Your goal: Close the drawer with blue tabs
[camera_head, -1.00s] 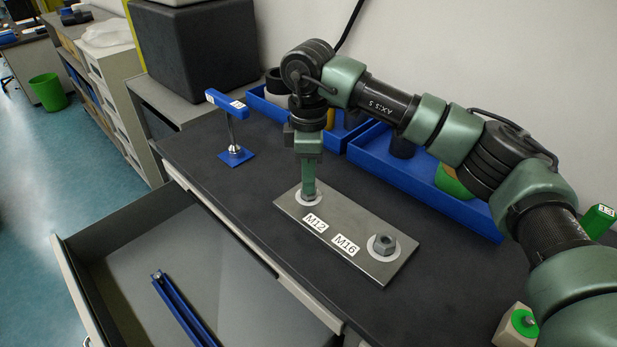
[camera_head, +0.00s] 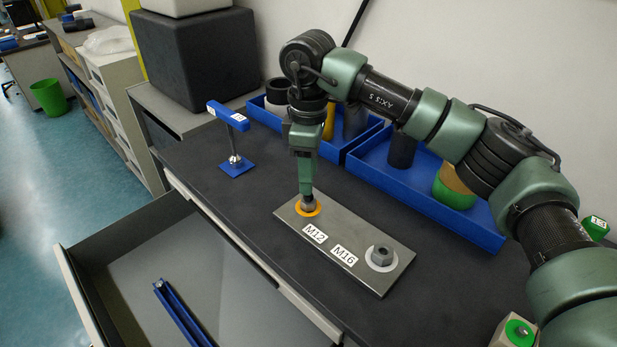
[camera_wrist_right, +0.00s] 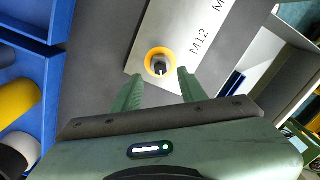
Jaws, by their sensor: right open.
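The drawer (camera_head: 128,262) below the bench stands pulled open at the lower left of the head view. A long blue bar (camera_head: 178,312) lies inside it. Blue tabs on the drawer front cannot be made out. My right gripper (camera_head: 307,192) points down over the M12 end of a metal plate (camera_head: 346,243). In the right wrist view the gripper (camera_wrist_right: 159,88) is open, with its two green fingers apart and the M12 nut (camera_wrist_right: 158,65), ringed in orange, just beyond their tips. My left gripper is not in view.
A second nut (camera_head: 381,256) sits by the M16 label on the plate. A blue T-handled tool (camera_head: 229,116) stands left of my right arm. Blue trays (camera_head: 430,194) line the wall behind.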

